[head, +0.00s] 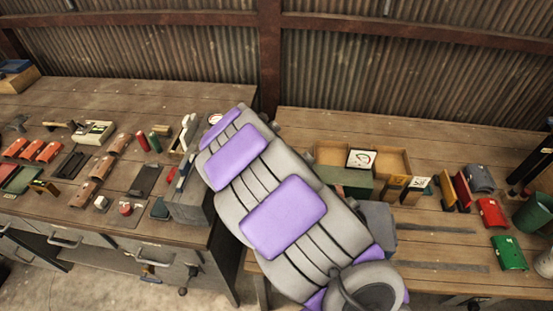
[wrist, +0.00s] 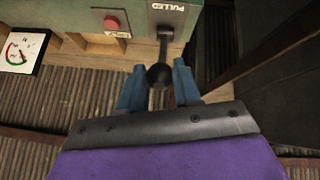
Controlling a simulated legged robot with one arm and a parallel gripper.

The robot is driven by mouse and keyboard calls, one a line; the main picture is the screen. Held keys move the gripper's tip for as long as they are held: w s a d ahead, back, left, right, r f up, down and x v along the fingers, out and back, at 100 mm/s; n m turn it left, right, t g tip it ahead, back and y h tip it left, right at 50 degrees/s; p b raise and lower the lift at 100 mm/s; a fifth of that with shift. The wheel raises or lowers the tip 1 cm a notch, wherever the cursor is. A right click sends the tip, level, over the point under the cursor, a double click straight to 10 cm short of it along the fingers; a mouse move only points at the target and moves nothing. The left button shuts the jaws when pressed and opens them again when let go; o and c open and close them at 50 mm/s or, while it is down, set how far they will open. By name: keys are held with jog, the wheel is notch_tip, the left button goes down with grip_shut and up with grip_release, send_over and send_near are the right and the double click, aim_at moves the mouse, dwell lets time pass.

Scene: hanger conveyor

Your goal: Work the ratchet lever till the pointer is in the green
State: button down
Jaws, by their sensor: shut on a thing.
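The ratchet lever (wrist: 164,48) is a dark rod with a round black knob, coming from a slot in a grey-green housing (wrist: 140,12). The word PULLED shows upside down beside the slot. My gripper (wrist: 158,84) has its blue fingers on both sides of the knob and is shut on the lever. A white gauge (wrist: 22,50) with red and green arc marks stands at the left of the wrist view; its pointer is too small to read surely. In the head view the gauge (head: 361,159) shows beyond my arm, which hides the lever and gripper.
A red button (wrist: 112,23) sits on the housing near the lever. Coloured blocks, a red one (head: 491,212) and a green one (head: 509,252), stand to the right. The left bench (head: 110,95) holds many small items.

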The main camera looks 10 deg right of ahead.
jog(key=shift+f, duration=0.15)
jog(key=c, duration=1.2)
grip_release()
jog(key=o, duration=0.4)
jog(key=shift+a, duration=0.2)
jog(key=shift+s+r, duration=0.1)
jog(key=shift+r, duration=0.35)
jog(key=p+v, duration=0.3)
jog(key=v, duration=1.3)
jog(key=shift+s+a+r, duration=0.15)
jog(key=shift+a, duration=0.1)
